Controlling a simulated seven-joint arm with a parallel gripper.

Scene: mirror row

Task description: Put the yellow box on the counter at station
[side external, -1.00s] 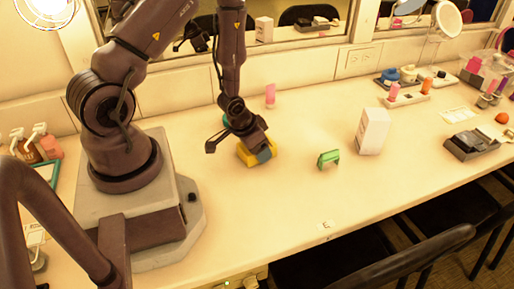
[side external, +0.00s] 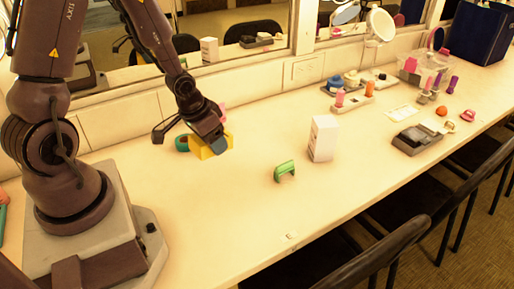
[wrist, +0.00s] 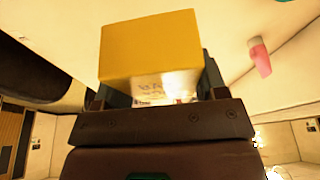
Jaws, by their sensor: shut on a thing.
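The yellow box (side external: 208,149) is held between the fingers of my gripper (side external: 217,143), towards the back of the counter (side external: 235,200). My gripper is shut on it, and a blue-grey finger covers part of its right side. The box appears slightly above the counter; the exact gap is hard to tell. In the wrist view the yellow box (wrist: 150,45) fills the space between the fingers, with a pale printed face towards my gripper (wrist: 155,95). A small pale label (side external: 291,236) lies at the counter's front edge; its text is too small to read.
A teal item (side external: 182,144) is just left of the box, and a pink one (side external: 222,112) is behind. A green clip-like piece (side external: 285,171) and a white carton (side external: 323,138) stand to the right. The front middle is clear.

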